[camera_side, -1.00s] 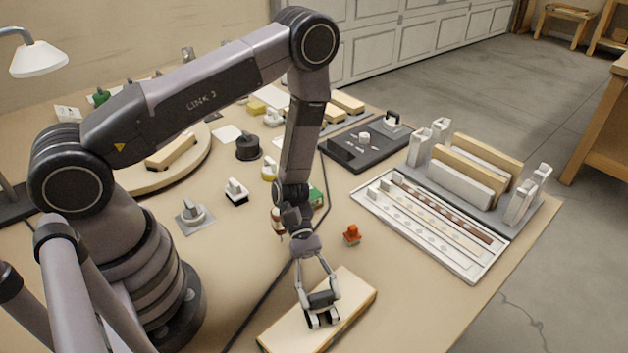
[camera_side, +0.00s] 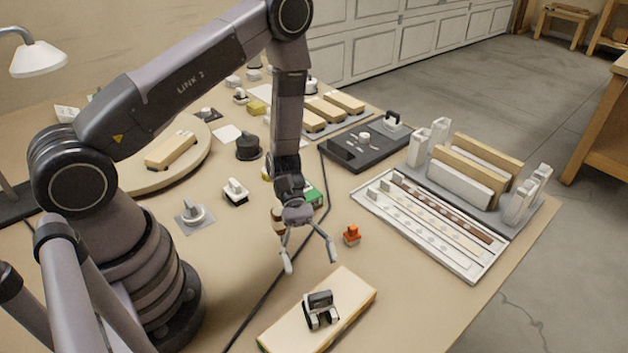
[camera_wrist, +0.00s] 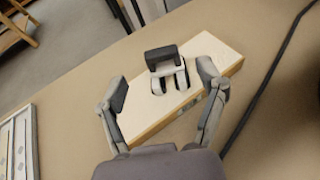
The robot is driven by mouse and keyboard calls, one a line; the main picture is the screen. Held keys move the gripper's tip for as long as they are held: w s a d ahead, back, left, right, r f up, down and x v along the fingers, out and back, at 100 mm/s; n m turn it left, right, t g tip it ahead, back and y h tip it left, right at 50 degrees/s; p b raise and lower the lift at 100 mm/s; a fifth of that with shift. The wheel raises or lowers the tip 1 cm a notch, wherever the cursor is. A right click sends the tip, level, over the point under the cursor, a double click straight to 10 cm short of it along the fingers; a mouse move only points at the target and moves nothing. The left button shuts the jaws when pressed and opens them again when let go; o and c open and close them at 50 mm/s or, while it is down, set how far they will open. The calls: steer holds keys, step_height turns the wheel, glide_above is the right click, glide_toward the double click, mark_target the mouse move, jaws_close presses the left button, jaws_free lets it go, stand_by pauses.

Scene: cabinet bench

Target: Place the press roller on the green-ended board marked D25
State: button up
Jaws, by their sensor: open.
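The press roller (camera_side: 319,309), a dark-handled tool with a pale frame and black rollers, sits on the pale board (camera_side: 349,309) at the front of the bench. A little green shows at the board's near left end; no D25 marking is readable. In the wrist view the roller (camera_wrist: 164,64) stands on the board (camera_wrist: 205,48), beyond my fingertips. My gripper (camera_side: 310,264) is open and empty above the board, apart from the roller. Its spread fingers also show in the wrist view (camera_wrist: 162,88).
A small orange-topped item (camera_side: 351,236) stands right of my gripper. A white tray of strips (camera_side: 473,270) and a rack of upright boards (camera_side: 470,180) are at the right. A black cable (camera_side: 262,304) runs left of the board. Bare bench lies right of the board.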

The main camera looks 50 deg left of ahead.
steer(key=v, duration=0.7)
steer(key=s+a+r+m+t+y, duration=0.25)
steer(key=r+m+y, duration=0.5)
steer(key=r, duration=0.95)
steer(key=s+a+r+m+t+y, duration=0.5)
steer(key=s+r, duration=0.5)
steer(key=r, duration=0.2)
steer(key=a+m+t, duration=0.1)
steer(key=a+t, duration=0.1)
steer(key=t, duration=0.1)
steer(key=shift+s, duration=0.2)
